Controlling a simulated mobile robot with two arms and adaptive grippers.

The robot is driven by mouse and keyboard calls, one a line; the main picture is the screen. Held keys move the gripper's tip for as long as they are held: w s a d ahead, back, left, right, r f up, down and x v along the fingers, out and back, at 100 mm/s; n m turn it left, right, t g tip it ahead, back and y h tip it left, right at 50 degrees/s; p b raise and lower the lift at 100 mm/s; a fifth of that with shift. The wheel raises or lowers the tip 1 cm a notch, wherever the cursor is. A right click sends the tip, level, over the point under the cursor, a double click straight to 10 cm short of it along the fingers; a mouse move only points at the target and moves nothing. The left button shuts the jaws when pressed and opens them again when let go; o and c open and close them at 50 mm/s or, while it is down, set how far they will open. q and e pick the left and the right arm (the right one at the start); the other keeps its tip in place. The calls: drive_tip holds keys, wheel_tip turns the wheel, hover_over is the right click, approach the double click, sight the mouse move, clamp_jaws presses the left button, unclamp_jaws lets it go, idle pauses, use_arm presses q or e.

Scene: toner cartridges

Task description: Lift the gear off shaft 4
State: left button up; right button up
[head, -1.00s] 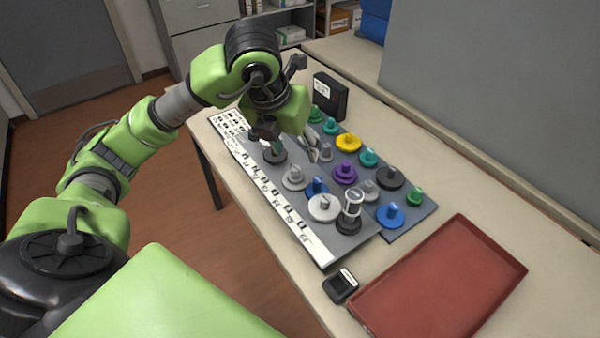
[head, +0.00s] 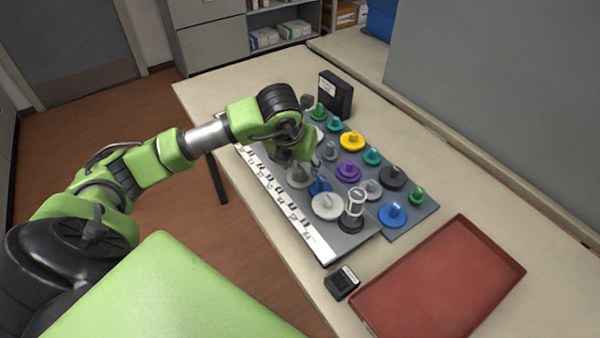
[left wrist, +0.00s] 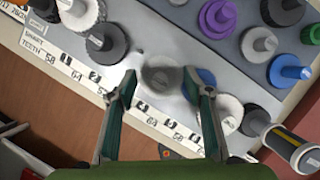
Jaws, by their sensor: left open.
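A grey gear on a shaft (left wrist: 160,78) sits on the board between my left fingertips in the left wrist view. In the head view a grey gear (head: 298,176) shows partly under the gripper. My left gripper (left wrist: 161,88) is open above the row of gears beside the label strip, one finger on each side of the grey gear. I cannot tell whether the fingers touch it. The strip (left wrist: 105,77) carries shaft and teeth numbers, too small to say which is shaft 4. My right gripper is not in view.
A blue gear (left wrist: 201,79) is close beside my right-hand finger, with a pale grey gear (head: 327,206) further along. A pale cylinder (head: 356,202) rises above a dark gear. A red tray (head: 440,285), a small black device (head: 341,282) and a black box (head: 335,94) stand around the board.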

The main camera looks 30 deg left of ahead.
use_arm(q)
drive_tip(key=shift+w+f, duration=0.25)
drive_tip(key=shift+f, duration=0.35)
drive_tip(key=c, duration=1.2)
drive_tip(key=shift+r, duration=0.1)
